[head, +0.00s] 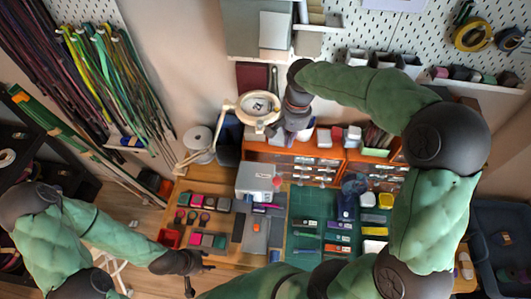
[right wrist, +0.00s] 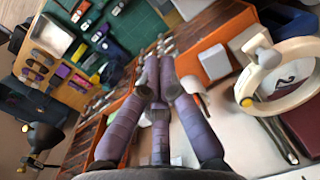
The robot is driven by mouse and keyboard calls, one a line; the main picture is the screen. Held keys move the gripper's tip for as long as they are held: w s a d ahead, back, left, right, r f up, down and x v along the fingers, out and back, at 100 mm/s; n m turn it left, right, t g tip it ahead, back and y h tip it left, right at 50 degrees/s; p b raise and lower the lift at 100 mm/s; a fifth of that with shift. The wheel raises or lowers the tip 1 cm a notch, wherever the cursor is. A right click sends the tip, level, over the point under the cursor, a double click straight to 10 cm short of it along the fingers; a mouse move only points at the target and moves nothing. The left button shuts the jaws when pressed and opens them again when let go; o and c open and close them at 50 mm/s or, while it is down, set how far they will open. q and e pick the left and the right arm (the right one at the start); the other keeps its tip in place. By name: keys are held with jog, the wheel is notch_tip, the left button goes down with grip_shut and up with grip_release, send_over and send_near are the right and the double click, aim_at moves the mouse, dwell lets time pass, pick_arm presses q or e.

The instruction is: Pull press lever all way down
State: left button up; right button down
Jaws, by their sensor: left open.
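A light grey box-like machine (head: 256,178) stands on the bench in the middle of the head view. A small red knob (head: 277,181) shows at its right side; I cannot tell whether it is the press lever's end. My left gripper (head: 197,276) is open and empty, low at the bench's front left.
A ring magnifier lamp (head: 258,108) is close beside my right gripper. Orange drawer units (head: 310,166) line the back. A green mat (head: 305,225) with small packs lies right of the machine.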

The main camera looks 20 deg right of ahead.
aim_at(277, 185)
jog(key=shift+w+a+r+m, duration=0.3)
jog(key=shift+w+r, duration=0.1)
jog(key=shift+r, duration=0.25)
jog(key=shift+f, duration=0.15)
jog(key=s+a+f+p, duration=0.1)
jog(key=s+a+f, duration=0.2)
jog(key=f, duration=0.7)
jog(key=shift+f, duration=0.25)
jog(key=shift+s+a, duration=0.1)
